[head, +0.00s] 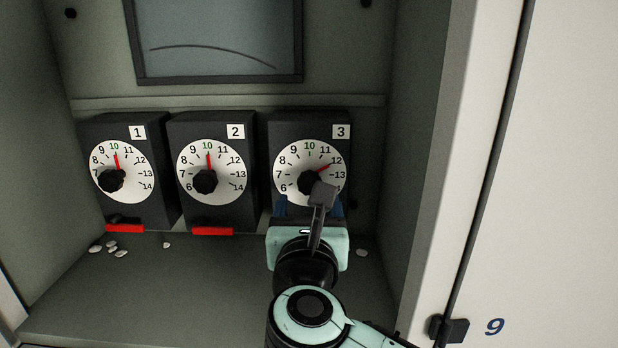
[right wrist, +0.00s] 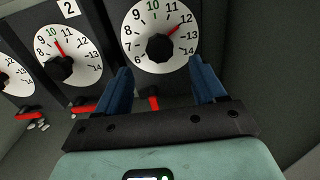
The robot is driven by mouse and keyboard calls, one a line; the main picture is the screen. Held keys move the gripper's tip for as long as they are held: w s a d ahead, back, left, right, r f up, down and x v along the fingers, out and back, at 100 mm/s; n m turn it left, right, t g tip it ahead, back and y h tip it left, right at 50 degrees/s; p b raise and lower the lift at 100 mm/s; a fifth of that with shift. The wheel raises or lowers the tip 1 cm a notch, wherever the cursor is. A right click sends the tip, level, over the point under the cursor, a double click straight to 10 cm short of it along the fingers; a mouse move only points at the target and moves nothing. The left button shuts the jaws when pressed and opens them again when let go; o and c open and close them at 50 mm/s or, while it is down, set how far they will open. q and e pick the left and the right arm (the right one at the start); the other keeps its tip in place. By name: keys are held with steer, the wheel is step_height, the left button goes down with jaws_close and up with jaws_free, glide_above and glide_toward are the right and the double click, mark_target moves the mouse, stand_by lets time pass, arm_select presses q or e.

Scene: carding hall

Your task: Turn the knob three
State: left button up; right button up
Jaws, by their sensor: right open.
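Dial unit three (head: 277,150) is a black box with a white face at the right of the row. Its black knob (head: 307,182) is partly covered by my arm in the head view. The knob (right wrist: 160,47) shows clearly in the right wrist view, and its red pointer is at about 12. The 10 is printed in green. My right gripper (right wrist: 162,84) is open, its blue fingers apart below the knob to left and right, with nothing between them. In the head view the right gripper (head: 309,206) is in front of unit three's lower part. My left gripper is not in view.
Dial units one (head: 93,137) and two (head: 181,134) stand to the left, pointers near 10. Red levers (head: 212,231) sit below the dials; one (right wrist: 153,102) is below dial three. White bits (head: 111,246) lie on the shelf. The cabinet's side wall (head: 405,150) is close on the right.

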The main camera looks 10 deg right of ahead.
mark_target(309, 186)
steer(key=w, duration=0.3)
steer(key=w+d+p, duration=0.1)
steer(key=w, duration=0.2)
steer(key=w+p, duration=0.1)
steer(key=w, duration=0.1)
steer(key=shift+w+d, duration=0.35)
steer(key=shift+w, duration=0.05)
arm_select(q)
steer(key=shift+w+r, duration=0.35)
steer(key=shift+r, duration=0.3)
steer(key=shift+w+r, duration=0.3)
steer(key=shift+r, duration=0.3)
arm_select(e)
steer(key=c, duration=1.1)
steer(key=shift+o, duration=0.2)
